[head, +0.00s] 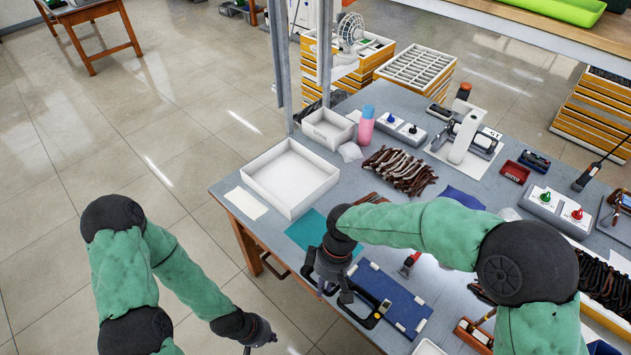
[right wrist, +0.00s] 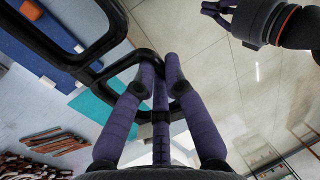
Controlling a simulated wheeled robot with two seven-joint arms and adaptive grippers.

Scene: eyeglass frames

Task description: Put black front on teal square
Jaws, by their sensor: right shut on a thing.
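The black front (right wrist: 118,22) is a black eyeglass front with large rims, close up in the right wrist view. My right gripper (right wrist: 165,75) is shut on one rim of it. In the head view the right gripper (head: 345,290) holds the front (head: 372,321) over or near the blue mat. The teal square (head: 305,230) lies flat on the table's near left part, partly hidden behind my right arm; it also shows below the front in the right wrist view (right wrist: 98,108). My left gripper (head: 262,346) is low, off the table, cut by the frame edge; its opening is unclear.
A white open tray (head: 290,178) and a white card (head: 246,203) lie beside the teal square. A blue mat (head: 398,300) lies to its right. Brown temple pieces (head: 400,170) lie behind. Floor is clear left of the table.

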